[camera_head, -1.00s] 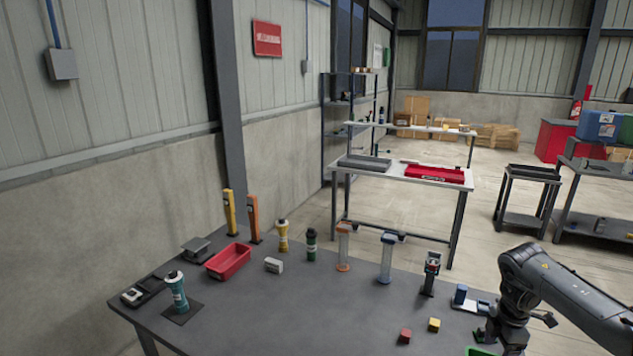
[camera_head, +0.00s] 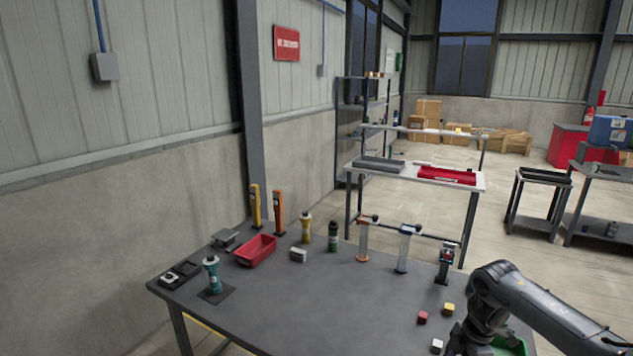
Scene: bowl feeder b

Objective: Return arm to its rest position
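My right arm (camera_head: 520,300) comes in from the right edge and bends down over the right part of the dark grey table (camera_head: 330,300). Its lower end, at the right gripper, is dark and partly cut off by the bottom edge. The fingers cannot be made out, and no held object shows. A green bin (camera_head: 515,346) shows partly behind this arm. My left gripper is not in view.
Left of the arm lie a red cube (camera_head: 422,317), a yellow cube (camera_head: 448,308) and a white cube (camera_head: 437,345). A red bin (camera_head: 257,250), a teal bottle (camera_head: 212,274) and several upright fixtures stand farther left and back. The table's front middle is clear.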

